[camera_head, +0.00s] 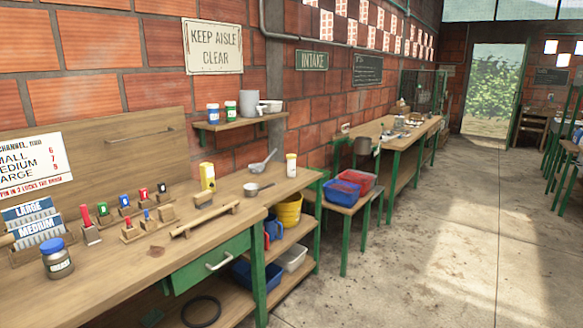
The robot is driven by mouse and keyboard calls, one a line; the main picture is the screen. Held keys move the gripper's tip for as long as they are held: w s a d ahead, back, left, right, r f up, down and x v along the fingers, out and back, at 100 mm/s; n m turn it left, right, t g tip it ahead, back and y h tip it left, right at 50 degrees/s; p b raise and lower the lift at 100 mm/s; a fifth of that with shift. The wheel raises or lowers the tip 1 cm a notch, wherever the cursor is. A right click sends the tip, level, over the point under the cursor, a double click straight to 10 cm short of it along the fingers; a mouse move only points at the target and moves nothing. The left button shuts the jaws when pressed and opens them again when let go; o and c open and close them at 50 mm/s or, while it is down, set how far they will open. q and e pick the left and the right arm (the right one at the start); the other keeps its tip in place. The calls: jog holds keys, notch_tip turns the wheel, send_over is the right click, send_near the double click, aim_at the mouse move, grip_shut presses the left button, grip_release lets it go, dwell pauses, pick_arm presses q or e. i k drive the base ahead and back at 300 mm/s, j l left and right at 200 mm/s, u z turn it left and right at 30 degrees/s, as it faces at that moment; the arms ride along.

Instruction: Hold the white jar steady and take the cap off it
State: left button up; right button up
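Several jars could match the white jar, and I cannot tell which one is meant. A small white cylindrical jar (291,168) stands upright near the far right end of the workbench, its top yellowish. On the wall shelf stand a white jar with a blue cap (213,114) and a white jar with a green cap (231,111). A dark, labelled glass jar with a blue cap (57,261) stands at the bench's near left. All appear capped. Neither of my grippers is in view.
Blue and red bins (342,191) sit on a lower table beyond. The concrete floor at right is clear.

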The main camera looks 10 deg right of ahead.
aim_at(290, 163)
jog(key=i+l+z, duration=0.5)
jog(key=l, duration=0.15)
jog(key=i+l+z, duration=0.75)
jog(key=i+z, duration=0.25)
jog(key=i+j+u, duration=0.1)
jog(key=i+u, duration=0.6)
jog(key=i+l+u, duration=0.35)
jog(key=i+j, duration=0.1)
jog(key=i, duration=0.05)
